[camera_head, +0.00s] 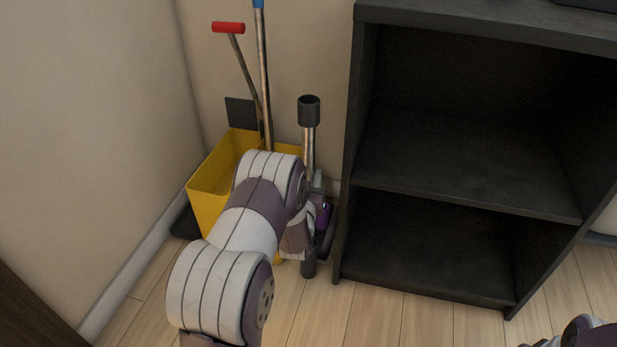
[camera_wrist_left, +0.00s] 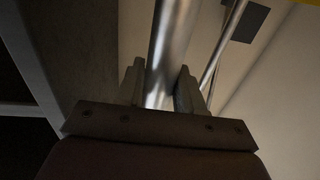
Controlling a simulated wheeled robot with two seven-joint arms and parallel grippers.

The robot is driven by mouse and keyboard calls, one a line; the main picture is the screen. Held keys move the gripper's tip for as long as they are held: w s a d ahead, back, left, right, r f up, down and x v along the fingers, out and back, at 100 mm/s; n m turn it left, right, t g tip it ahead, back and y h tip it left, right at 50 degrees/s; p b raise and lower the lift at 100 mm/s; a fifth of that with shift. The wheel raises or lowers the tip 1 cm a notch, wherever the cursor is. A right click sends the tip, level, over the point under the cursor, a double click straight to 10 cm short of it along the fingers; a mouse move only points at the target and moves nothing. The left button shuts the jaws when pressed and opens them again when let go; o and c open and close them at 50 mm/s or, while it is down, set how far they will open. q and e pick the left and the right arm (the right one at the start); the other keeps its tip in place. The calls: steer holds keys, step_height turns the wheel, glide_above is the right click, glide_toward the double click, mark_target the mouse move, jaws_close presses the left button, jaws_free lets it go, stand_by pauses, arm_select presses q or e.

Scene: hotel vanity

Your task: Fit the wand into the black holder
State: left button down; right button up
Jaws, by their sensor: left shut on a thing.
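The wand is a shiny metal tube (camera_head: 310,147) standing roughly upright beside the shelf, with a wide black cylindrical piece (camera_head: 309,111) at its top. My left gripper (camera_wrist_left: 160,92) is shut on the metal tube, which shows between its fingers in the left wrist view (camera_wrist_left: 173,40). In the head view my left arm and wrist cover the grip. A dark cylindrical end (camera_head: 309,263) shows below the gripper near the floor. Dark and purple parts (camera_head: 323,217) stand close by at right. I cannot tell which black part is the holder, or whether the wand touches it.
A black open shelf unit (camera_head: 470,165) stands close to the right of the wand. A yellow mop bucket (camera_head: 212,187) with a red-handled lever (camera_head: 228,28) and a blue-tipped pole (camera_head: 260,60) stands in the corner at left. Wooden floor (camera_head: 390,315) in front is clear.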

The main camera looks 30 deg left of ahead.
arm_select(q)
steer(key=shift+f, duration=0.25)
stand_by(0.6)
steer(key=c, duration=0.6)
jaws_free()
steer(key=p+v, duration=0.5)
steer(key=v, duration=0.7)
steer(key=shift+s+d+p, duration=0.1)
steer(key=shift+s+p, duration=0.25)
steer(key=shift+p, duration=0.05)
steer(key=shift+f, duration=0.1)
